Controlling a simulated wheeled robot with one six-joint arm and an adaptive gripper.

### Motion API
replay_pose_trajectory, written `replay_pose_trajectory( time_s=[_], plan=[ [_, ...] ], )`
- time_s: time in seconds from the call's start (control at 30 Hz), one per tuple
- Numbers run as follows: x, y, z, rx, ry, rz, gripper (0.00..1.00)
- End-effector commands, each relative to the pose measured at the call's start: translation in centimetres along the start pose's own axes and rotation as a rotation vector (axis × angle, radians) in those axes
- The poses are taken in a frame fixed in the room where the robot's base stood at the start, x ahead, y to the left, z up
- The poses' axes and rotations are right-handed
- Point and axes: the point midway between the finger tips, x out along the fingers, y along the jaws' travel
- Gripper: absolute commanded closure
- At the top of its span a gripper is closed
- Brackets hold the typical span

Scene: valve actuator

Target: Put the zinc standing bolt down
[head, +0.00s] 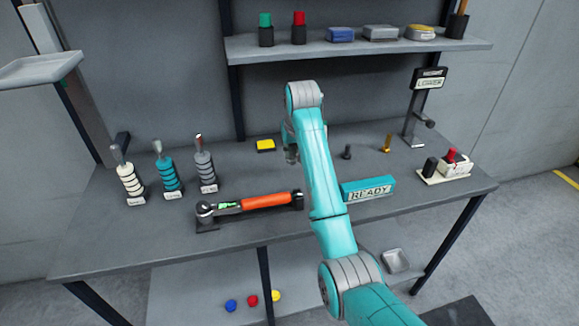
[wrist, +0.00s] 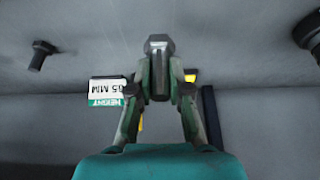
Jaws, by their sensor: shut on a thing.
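In the wrist view the zinc standing bolt (wrist: 158,58), grey with a hex head, is between the two fingers of my gripper (wrist: 159,78), which is shut on it. The hex head points toward the top of the picture. In the head view my gripper (head: 291,153) is over the middle of the bench, partly behind my arm. The bolt cannot be made out there, and I cannot tell whether its end touches the bench. A dark bolt (head: 347,152) and a brass bolt (head: 387,144) stand on the bench to the right.
A yellow block (head: 265,145) lies left of my gripper. An orange-handled torque wrench (head: 262,200) and a teal READY box (head: 367,189) lie nearer the front. A 65 mm height label (wrist: 106,92) shows in the wrist view. Bare bench (head: 235,160) lies to the left.

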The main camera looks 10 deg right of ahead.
Motion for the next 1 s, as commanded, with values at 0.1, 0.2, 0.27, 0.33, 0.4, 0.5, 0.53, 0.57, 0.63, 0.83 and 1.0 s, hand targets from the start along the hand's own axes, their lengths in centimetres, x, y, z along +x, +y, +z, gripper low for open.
replay_pose_trajectory(
  time_s=[0.1,0.2,0.27,0.33,0.4,0.5,0.53,0.57,0.63,0.83,1.0],
  plan=[
    [1.8,0.0,0.8,0.0,-0.002,0.0,1.0],
    [2.6,0.0,1.1,0.0,0.0,0.0,1.0],
    [2.9,0.0,1.2,0.0,0.001,0.0,1.0],
    [3.3,0.0,1.4,0.0,0.0,0.0,1.0],
    [4.0,0.0,1.7,0.0,-0.002,0.0,1.0],
    [5.2,0.0,2.2,0.0,-0.001,0.0,1.0],
    [5.6,0.0,2.3,0.0,-0.001,0.0,1.0],
    [5.9,0.0,2.5,0.0,-0.001,0.0,1.0],
    [6.4,0.0,2.6,0.0,0.001,0.0,1.0],
    [6.4,0.0,2.6,0.0,0.001,0.0,1.0],
    [6.6,0.0,2.7,0.0,0.0,0.0,0.77]
  ],
)
